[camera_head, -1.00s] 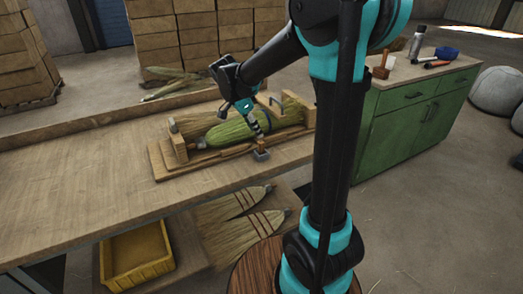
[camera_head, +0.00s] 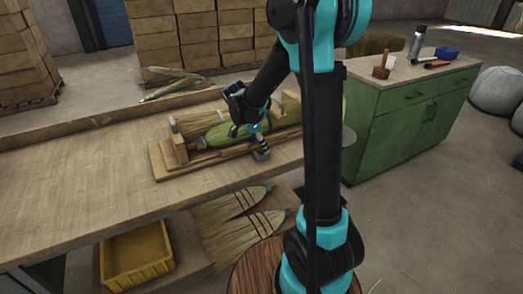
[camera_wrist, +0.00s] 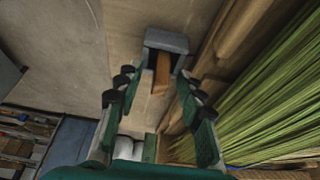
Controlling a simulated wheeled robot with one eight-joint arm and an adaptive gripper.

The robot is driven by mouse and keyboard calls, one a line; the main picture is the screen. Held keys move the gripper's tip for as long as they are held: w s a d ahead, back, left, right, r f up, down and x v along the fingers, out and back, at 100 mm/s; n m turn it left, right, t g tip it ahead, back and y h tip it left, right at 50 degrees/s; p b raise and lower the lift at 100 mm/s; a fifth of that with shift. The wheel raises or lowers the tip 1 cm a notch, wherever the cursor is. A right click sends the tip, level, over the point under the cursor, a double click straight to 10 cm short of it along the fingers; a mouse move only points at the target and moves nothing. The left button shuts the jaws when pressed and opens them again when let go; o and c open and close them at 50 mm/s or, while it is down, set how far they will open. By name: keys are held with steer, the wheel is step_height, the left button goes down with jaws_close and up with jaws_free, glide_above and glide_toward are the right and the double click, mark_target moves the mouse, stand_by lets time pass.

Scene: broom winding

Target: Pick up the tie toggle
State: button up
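The tie toggle (camera_wrist: 161,72) is a small brown wooden piece in a grey holder (camera_wrist: 166,40) in the wrist view. The holder also shows in the head view (camera_head: 261,155), at the front edge of the wooden broom jig (camera_head: 200,167). My gripper (camera_wrist: 153,84) is open, with its fingers to either side of the toggle's near end and no clear contact. In the head view my gripper (camera_head: 262,147) is just above the holder and hides most of the toggle. The green broom (camera_head: 225,134) lies clamped in the jig behind it.
Green broom straw (camera_wrist: 275,95) lies close to the right of my fingers in the wrist view. The bench (camera_head: 100,200) is clear to the left of the jig. A green cabinet (camera_head: 415,125) with tools stands at right. A yellow bin (camera_head: 135,258) sits below the bench.

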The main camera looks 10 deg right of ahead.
jaws_close()
